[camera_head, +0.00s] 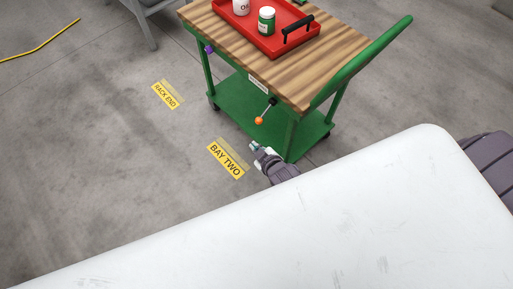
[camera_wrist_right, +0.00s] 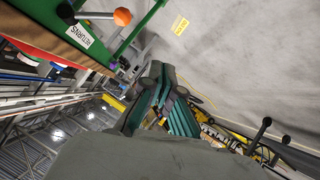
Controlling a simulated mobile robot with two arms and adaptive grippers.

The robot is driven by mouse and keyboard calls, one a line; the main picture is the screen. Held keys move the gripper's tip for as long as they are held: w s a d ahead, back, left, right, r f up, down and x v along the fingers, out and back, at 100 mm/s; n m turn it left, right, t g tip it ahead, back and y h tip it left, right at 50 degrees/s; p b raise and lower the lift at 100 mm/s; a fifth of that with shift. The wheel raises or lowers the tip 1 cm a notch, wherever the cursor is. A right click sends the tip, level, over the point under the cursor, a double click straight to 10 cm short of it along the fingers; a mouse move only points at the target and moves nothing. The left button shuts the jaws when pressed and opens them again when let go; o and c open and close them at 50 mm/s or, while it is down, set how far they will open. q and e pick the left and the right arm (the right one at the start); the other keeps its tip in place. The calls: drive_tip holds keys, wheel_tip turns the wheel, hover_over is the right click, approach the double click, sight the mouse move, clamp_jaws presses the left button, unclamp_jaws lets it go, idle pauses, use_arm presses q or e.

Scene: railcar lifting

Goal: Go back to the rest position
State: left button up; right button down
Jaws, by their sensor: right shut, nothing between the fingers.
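My right gripper (camera_head: 255,148) is shut and empty. In the head view it is low in front of the green cart, just right of the yellow BAY TWO floor label. It looks apart from the cart, but the exact gap is hard to judge. In the right wrist view the shut fingers (camera_wrist_right: 160,75) point away from the camera with nothing held between them. My left gripper is out of view.
The green cart (camera_head: 240,105) has a wooden top with a red tray (camera_head: 270,43) holding white-capped bottles. An orange-knobbed lever (camera_head: 259,121) sticks out of its front. Floor labels BAY TWO (camera_head: 226,159) and RACK END (camera_head: 166,95) lie on clear grey floor at left.

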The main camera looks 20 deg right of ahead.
drive_tip(key=shift+s+r, duration=0.1)
drive_tip(key=shift+s, duration=0.25)
idle(0.3)
drive_tip(key=s+d+f+m+g, duration=0.2)
drive_tip(key=s+f+g, duration=0.3)
drive_tip(key=s+f, duration=1.2)
drive_tip(key=s+d+f+g, duration=0.1)
drive_tip(key=s+f+g, duration=0.1)
drive_tip(key=s, duration=0.4)
drive_tip(key=s+d+f+m+g, duration=0.1)
drive_tip(key=s+d+f, duration=0.1)
drive_tip(key=s+f, duration=0.2)
drive_tip(key=s+d+f+m+g+h, duration=0.1)
drive_tip(key=s+f, duration=0.3)
drive_tip(key=s, duration=0.5)
drive_tip(key=shift+s+d+g, duration=0.25)
drive_tip(key=shift+d+g, duration=0.05)
drive_tip(key=shift+g, duration=0.5)
